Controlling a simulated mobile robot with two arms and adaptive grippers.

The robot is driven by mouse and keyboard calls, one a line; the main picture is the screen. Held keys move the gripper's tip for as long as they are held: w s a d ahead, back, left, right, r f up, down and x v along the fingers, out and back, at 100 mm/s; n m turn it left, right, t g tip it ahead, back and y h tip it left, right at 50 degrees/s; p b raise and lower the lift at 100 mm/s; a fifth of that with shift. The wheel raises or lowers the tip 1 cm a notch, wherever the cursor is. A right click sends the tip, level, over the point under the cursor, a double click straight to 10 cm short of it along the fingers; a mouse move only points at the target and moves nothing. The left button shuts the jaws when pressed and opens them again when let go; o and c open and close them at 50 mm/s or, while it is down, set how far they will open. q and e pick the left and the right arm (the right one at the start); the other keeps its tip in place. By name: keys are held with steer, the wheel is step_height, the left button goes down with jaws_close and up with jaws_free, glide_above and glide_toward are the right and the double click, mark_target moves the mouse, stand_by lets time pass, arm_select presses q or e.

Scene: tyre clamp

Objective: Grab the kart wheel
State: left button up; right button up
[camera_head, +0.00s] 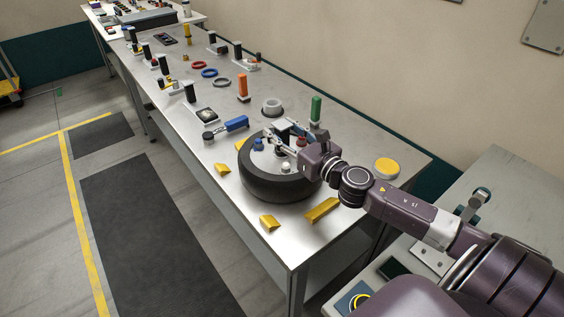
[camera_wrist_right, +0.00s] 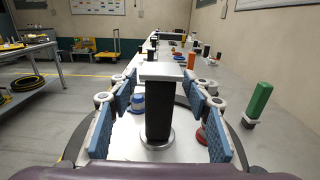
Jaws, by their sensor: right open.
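The kart wheel (camera_head: 275,187), with a thick black tyre, lies flat near the front end of the long metal table. My right gripper (camera_head: 278,132) is over the middle of the wheel, its jaws apart. In the right wrist view the two blue-padded fingers of the gripper (camera_wrist_right: 160,100) stand on either side of a dark upright post with a pale flat top (camera_wrist_right: 158,118). Gaps show between post and pads. Dark tyre edges (camera_wrist_right: 242,140) curve outside the fingers. The gripper partly hides the wheel's centre in the head view. My left gripper is out of view.
Yellow wedges (camera_head: 322,209) lie around the wheel on the table (camera_head: 235,188). A green-handled tool (camera_head: 315,110), an orange-handled tool (camera_head: 243,87) and a blue-handled tool (camera_head: 232,124) stand or lie near it. A wall runs along the table's right side.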

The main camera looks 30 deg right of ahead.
jaws_close()
stand_by(0.3)
steer(key=shift+w+d+r, duration=0.1)
steer(key=shift+w+r, duration=0.05)
steer(key=shift+r, duration=0.1)
